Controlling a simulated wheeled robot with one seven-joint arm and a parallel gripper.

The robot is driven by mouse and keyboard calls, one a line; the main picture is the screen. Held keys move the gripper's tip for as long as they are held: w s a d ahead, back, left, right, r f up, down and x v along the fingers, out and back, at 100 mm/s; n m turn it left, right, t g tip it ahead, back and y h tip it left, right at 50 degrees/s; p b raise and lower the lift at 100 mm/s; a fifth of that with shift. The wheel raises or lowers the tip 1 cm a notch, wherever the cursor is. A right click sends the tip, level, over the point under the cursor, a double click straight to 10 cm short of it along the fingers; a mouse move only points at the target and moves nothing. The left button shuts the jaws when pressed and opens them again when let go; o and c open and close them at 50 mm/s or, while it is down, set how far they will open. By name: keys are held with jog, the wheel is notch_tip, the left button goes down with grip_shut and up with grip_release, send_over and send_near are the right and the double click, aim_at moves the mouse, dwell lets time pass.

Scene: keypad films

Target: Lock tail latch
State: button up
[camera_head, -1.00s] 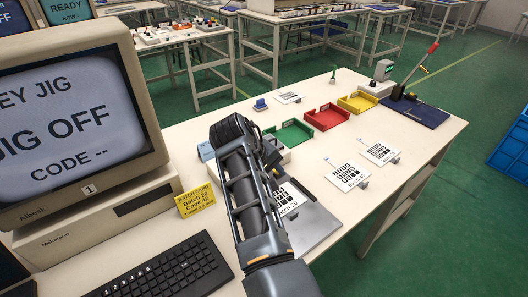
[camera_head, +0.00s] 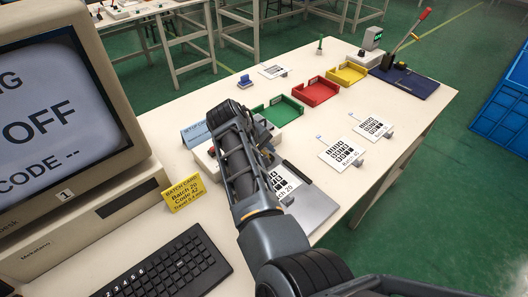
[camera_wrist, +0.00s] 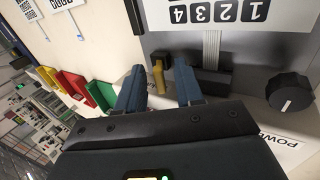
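In the wrist view a yellow latch tab (camera_wrist: 158,74) stands at the left end of a dark clamp bar (camera_wrist: 208,82), which I take to be the tail latch. A pale striped ribbon tail (camera_wrist: 211,48) runs from the keypad film (camera_wrist: 205,12) to this bar. My gripper (camera_wrist: 160,82) is open. Its two blue-grey fingers are apart on either side of the tab; contact cannot be told. In the head view the jig plate (camera_head: 312,211) with the Batch 20 film is partly behind my arm, which hides the latch and fingertips.
A black knob (camera_wrist: 290,92) is right of the bar. Green (camera_head: 275,112), red (camera_head: 315,91) and yellow (camera_head: 346,74) trays stand behind the jig. Two film cards lie to the right. A monitor (camera_head: 60,115), showing OFF, and keyboard (camera_head: 170,268) are left.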

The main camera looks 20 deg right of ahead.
jog(key=shift+d+f, duration=0.1)
jog(key=shift+f, duration=0.05)
jog(key=shift+c, duration=0.2)
grip_shut()
dwell(0.3)
